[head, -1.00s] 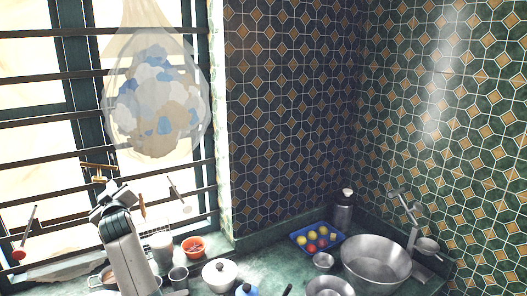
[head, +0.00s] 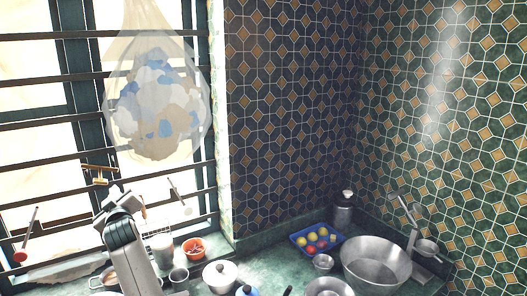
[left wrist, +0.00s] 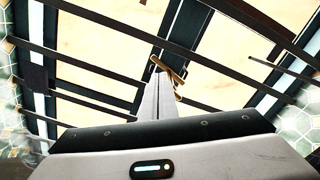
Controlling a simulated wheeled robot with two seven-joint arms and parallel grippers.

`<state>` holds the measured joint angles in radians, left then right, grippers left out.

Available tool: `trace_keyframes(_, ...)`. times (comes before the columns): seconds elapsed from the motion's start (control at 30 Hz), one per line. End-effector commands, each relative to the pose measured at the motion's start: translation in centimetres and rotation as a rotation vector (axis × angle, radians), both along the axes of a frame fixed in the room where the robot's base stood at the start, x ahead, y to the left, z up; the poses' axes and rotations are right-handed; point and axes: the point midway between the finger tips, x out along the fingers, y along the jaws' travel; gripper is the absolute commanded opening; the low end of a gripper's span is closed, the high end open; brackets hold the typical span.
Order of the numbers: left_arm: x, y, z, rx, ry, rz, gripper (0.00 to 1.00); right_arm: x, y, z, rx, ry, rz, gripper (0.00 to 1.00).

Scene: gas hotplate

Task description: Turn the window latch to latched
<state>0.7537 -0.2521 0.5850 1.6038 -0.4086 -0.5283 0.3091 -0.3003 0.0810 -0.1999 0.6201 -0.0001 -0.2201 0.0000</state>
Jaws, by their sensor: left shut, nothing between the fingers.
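The brass window latch (head: 99,168) is at the window frame behind the dark bars, at the left in the head view. Its bar lies nearly level there, with a short piece below it. In the left wrist view the latch (left wrist: 168,70) shows just past the fingertips, its bar slanting. My left gripper (left wrist: 157,80) is shut and empty. In the head view my left gripper (head: 120,196) is just below and right of the latch. I cannot tell whether the fingertips touch it. My right gripper is not in view.
Dark horizontal bars (head: 50,124) cross the window. A net bag (head: 158,95) hangs right of the latch. Utensils hang from the bars, including one with a red end (head: 20,255).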

Motion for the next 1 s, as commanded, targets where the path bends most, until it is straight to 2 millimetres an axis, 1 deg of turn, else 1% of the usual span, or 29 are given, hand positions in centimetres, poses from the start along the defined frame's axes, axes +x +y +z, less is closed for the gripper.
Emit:
trace_keyframes(0.03,-0.5,-0.4,0.2,-0.001,0.001,-0.001,0.00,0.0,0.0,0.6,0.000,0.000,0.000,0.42)
trace_keyframes(0.1,-1.0,-0.7,0.2,-0.002,0.001,-0.001,0.00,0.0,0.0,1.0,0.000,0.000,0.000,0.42)
trace_keyframes(0.3,-2.7,-1.8,0.2,-0.003,0.000,-0.001,0.00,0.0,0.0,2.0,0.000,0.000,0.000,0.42)
trace_keyframes(0.43,-3.5,-2.2,0.1,-0.003,0.000,-0.001,0.00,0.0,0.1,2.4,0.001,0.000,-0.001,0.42)
trace_keyframes(0.63,-3.7,-2.7,-0.4,-0.005,0.004,-0.006,0.00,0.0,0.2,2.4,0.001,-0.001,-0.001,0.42)
trace_keyframes(0.83,-3.7,-2.8,-0.4,-0.004,0.004,-0.007,0.00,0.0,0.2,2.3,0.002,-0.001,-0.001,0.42)
trace_keyframes(1.0,-3.6,-2.6,-0.2,-0.001,-0.002,-0.012,0.00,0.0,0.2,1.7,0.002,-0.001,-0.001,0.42)
